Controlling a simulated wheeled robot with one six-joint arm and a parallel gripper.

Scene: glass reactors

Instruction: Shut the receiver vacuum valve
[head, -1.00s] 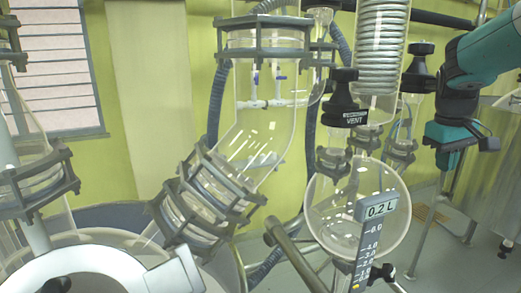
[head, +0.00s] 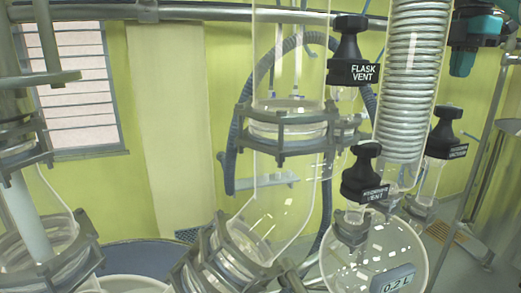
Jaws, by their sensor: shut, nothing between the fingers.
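A black valve handle (head: 444,134) stands on a glass neck at the right. Its small label is hard to read and seems to end in "VACUUM". Whether this valve is open or shut I cannot tell.
A black vent valve (head: 365,175) stands on the receiver, left of the vacuum valve. A "FLASK VENT" valve (head: 352,60) is higher up. The coiled glass condenser (head: 412,80) stands between the flask vent and my gripper. A metal post (head: 482,160) rises at the right.

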